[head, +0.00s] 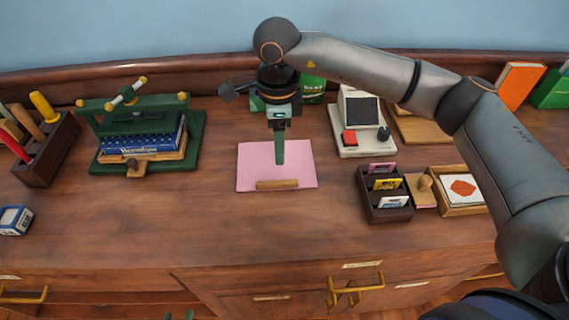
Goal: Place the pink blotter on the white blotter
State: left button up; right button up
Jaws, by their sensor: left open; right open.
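The pink blotter (250,160) lies flat on the wooden desk top near the middle, with a wooden bar (277,184) along its front part. My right gripper (280,160) points down over the blotter, its green fingers seen edge-on in line. It is open, and nothing shows between the fingers. I cannot tell whether the fingertips touch the blotter. My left gripper (178,315) barely shows as green tips at the bottom edge, in front of the drawers; it is open and mostly cut off. I cannot make out a white blotter.
A green press (130,118) holding books and a tool rack (48,150) stand left. A white machine (352,135), a dark card box (388,210) and a wooden tray (445,210) stand right. The desk top is clear in front and left of the blotter.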

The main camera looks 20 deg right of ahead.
send_over(277, 182)
jog(key=f, duration=0.6)
jog(key=shift+s+d+f, duration=0.15)
jog(key=shift+s+f, duration=0.1)
jog(key=shift+w+f+p, duration=0.15)
jog(key=shift+f+p, duration=0.15)
jog(key=shift+f, duration=1.2)
jog(key=shift+w+f+p, duration=0.15)
jog(key=shift+f+p, duration=0.15)
jog(key=shift+f, duration=1.2)
jog(key=shift+c, duration=0.4)
grip_shut()
